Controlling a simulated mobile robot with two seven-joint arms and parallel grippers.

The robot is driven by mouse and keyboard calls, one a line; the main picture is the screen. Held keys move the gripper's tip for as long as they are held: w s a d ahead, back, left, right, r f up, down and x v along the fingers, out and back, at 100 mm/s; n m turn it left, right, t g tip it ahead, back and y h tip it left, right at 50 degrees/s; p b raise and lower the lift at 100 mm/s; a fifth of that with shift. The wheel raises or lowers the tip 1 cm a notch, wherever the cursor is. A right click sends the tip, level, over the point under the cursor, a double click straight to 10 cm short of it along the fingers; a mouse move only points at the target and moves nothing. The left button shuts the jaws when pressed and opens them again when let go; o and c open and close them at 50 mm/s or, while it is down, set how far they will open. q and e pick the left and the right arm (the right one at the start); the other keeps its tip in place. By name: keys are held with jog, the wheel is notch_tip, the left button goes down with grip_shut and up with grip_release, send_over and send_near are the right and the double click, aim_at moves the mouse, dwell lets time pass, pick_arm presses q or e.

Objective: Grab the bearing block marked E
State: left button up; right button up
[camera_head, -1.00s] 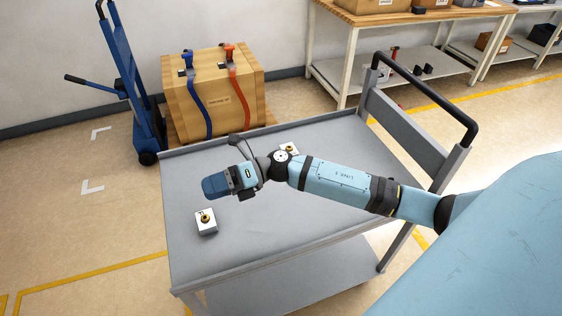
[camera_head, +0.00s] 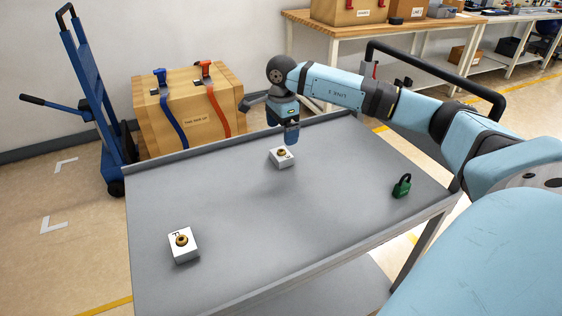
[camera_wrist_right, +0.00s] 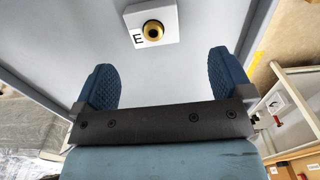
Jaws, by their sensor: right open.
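The bearing block marked E (camera_wrist_right: 152,24) is a white block with a brass bearing. In the right wrist view it lies on grey metal, beyond and between my fingertips. In the head view this block (camera_head: 281,160) sits towards the back of the grey cart top. My right gripper (camera_head: 291,140) points down just above and beside it; in the wrist view the gripper (camera_wrist_right: 166,72) has its two blue fingers spread, with nothing between them. A second white block (camera_head: 184,249), whose mark looks like F, lies at the front left. My left gripper is not in view.
The grey cart top (camera_head: 235,215) has a raised rim and clear room between the blocks. A green padlock (camera_head: 401,187) lies on its right side.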

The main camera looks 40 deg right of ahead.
aim_at(281, 151)
notch_tip(281, 151, down, 3)
jog(key=shift+f, duration=0.1)
jog(key=shift+s+a+f+b, duration=0.1)
jog(key=shift+a+f+b, duration=0.05)
jog(key=shift+f+b, duration=0.35)
jog(key=f, duration=0.1)
jog(key=f+b, duration=0.1)
jog(key=shift+s+a+f, duration=0.25)
jog(key=shift+f, duration=0.6)
jog(key=shift+w+f, duration=0.1)
jog(key=shift+f, duration=0.15)
jog(key=shift+r, duration=0.1)
jog(key=c, duration=1.1)
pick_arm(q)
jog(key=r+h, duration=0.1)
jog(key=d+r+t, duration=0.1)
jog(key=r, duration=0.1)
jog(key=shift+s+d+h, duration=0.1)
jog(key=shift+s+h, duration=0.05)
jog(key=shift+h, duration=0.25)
pick_arm(e)
jog(key=shift+c, duration=0.2)
jog(key=shift+r, duration=0.1)
